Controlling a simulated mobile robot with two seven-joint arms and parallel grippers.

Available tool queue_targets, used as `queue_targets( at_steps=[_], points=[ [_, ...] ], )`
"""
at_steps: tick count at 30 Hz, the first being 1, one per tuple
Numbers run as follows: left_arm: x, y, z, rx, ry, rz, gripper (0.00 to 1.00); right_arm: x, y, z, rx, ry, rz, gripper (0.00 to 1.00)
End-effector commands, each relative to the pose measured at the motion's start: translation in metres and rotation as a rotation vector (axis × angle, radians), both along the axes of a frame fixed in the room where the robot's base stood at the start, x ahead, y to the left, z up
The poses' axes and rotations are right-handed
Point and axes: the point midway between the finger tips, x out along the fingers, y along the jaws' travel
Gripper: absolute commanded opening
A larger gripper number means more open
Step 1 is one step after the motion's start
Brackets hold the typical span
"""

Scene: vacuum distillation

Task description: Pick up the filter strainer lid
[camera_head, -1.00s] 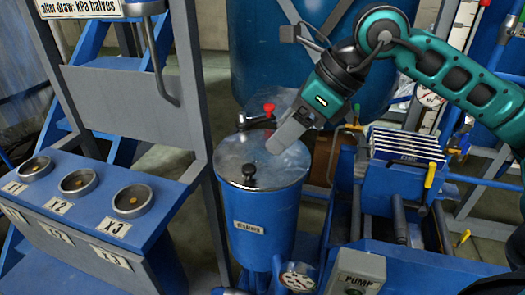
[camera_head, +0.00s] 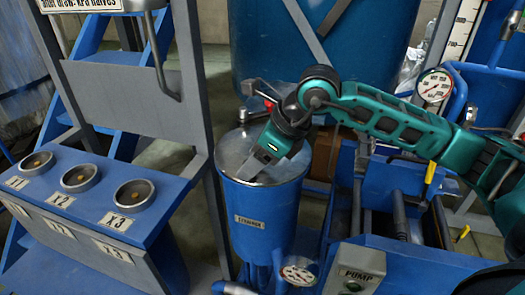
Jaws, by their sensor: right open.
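The filter strainer lid (camera_head: 232,151) is a round grey metal disc on top of the blue strainer cylinder (camera_head: 262,205). My right gripper (camera_head: 247,172) reaches down over the lid from the upper right. It is open, and its fingertips are at the spot of the lid's black knob. The gripper hides the knob and part of the lid, so I cannot tell whether the fingers touch it. My left gripper is out of view.
A red-tipped handle (camera_head: 268,104) is just behind the lid. A pump box (camera_head: 353,270) and a dial gauge (camera_head: 299,272) stand at the front. A blue stand with three round sockets (camera_head: 80,178) is at left.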

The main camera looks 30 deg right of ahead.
Motion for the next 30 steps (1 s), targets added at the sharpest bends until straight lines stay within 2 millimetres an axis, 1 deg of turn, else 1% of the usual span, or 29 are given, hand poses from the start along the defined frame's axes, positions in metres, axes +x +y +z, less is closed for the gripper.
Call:
queue_targets(
  at_steps=[2, 8, 27, 30],
  points=[
    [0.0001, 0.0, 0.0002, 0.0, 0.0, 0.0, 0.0, 0.0016, 0.0013, -0.0032, 0.0, 0.0, 0.0, 0.6],
    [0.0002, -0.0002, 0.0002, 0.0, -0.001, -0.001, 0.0, 0.0017, 0.0012, -0.0036, -0.001, -0.001, -0.001, 0.6],
    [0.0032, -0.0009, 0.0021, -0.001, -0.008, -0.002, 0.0, 0.0015, 0.0012, -0.0032, -0.001, -0.001, -0.001, 0.0],
    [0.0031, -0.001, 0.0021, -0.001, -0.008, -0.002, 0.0, 0.0016, 0.0011, -0.0032, -0.001, -0.001, -0.001, 0.0]
  ],
)
